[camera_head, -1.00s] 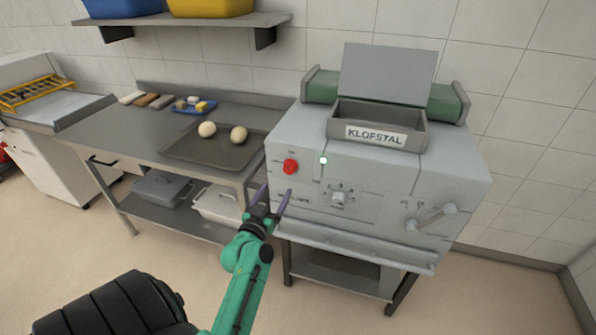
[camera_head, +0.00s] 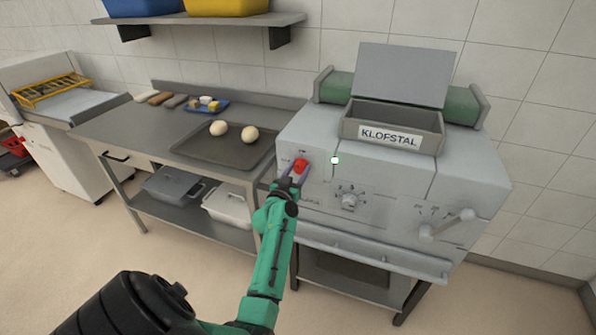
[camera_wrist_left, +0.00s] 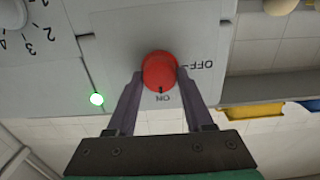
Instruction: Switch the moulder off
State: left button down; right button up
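The moulder (camera_head: 400,185) is a pale grey machine labelled KLOFSTAL. Its red knob (camera_head: 300,165) is on the left of the front panel. In the left wrist view, the red knob (camera_wrist_left: 159,71) has its dark mark at the ON label, with OFF to the right. My right gripper is out of view.
Another dial (camera_head: 348,201) and a lever (camera_head: 446,225) are on the same panel, right of the knob. To the left, a steel table (camera_head: 130,130) holds a dark tray (camera_head: 205,152) with two dough balls. A shelf (camera_head: 200,20) hangs above.

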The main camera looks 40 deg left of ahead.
pick_arm(q)
jog(key=shift+n, duration=0.4)
jog(key=n, duration=0.3)
jog(key=shift+n+p, duration=0.35)
jog(key=shift+n, duration=0.05)
jog(key=n, duration=0.4)
jog(key=shift+a+n+p, duration=0.15)
jog(key=shift+n+p, duration=0.15)
jog(key=shift+p, duration=0.05)
jog(key=n, duration=0.4)
jog(key=shift+f, duration=0.1)
jog(key=n+p, duration=0.1)
jog(key=n, duration=0.3)
jog(key=shift+f+n, duration=0.1)
jog(key=shift+n, duration=0.2)
jog(key=shift+c, duration=1.5)
grip_release()
jog(key=shift+s, duration=0.15)
